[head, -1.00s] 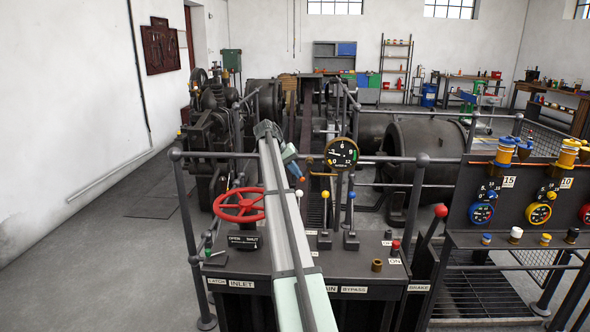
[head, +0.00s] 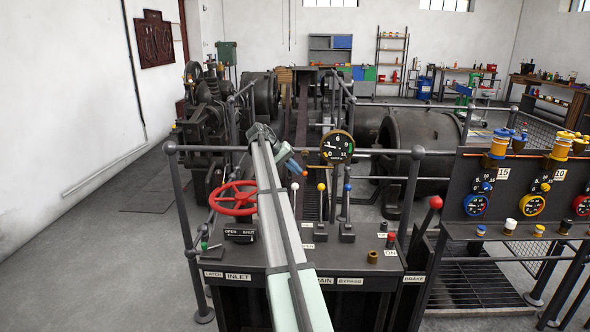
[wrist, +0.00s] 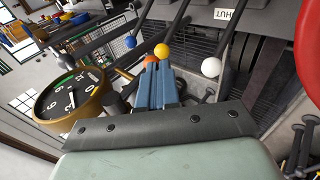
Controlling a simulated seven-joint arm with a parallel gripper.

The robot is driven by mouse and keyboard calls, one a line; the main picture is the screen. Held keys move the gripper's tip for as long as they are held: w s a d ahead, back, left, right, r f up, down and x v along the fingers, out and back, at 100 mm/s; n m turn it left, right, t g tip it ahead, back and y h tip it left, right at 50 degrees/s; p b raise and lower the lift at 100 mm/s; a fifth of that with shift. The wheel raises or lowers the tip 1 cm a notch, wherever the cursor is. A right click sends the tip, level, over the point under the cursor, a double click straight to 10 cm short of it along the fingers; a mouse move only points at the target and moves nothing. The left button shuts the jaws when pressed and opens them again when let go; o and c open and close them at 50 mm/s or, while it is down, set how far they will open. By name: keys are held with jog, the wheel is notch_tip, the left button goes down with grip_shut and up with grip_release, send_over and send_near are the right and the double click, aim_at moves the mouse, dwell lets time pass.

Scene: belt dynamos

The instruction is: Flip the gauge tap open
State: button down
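The round gauge (head: 338,146) has a black dial and a brass rim and stands above the control desk. It is large at left in the wrist view (wrist: 70,98). A thin copper-coloured pipe (wrist: 124,73) shows beside it; I cannot clearly make out the tap's handle or its position. My gripper (head: 303,173), blue with orange tips, is left of the gauge and a little lower in the head view. In the wrist view my gripper (wrist: 152,62) has its fingers together, with nothing visible between them. A yellow lever knob (wrist: 161,50) appears just beyond the tips.
Levers with white (head: 294,186), yellow (head: 321,187) and blue (head: 347,187) knobs stand on the desk. A red handwheel (head: 233,198) is left of my arm, and a red-knobbed brake lever (head: 435,202) is at right. Grey railings (head: 385,152) run behind.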

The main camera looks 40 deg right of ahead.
dwell(0.5)
jog(key=w+a+f+v, duration=0.1)
jog(key=f+v, duration=0.1)
jog(key=v, duration=1.1)
jog(key=shift+w+a+r, duration=0.2)
jog(key=shift+w+a, duration=0.2)
jog(key=shift+a, duration=0.1)
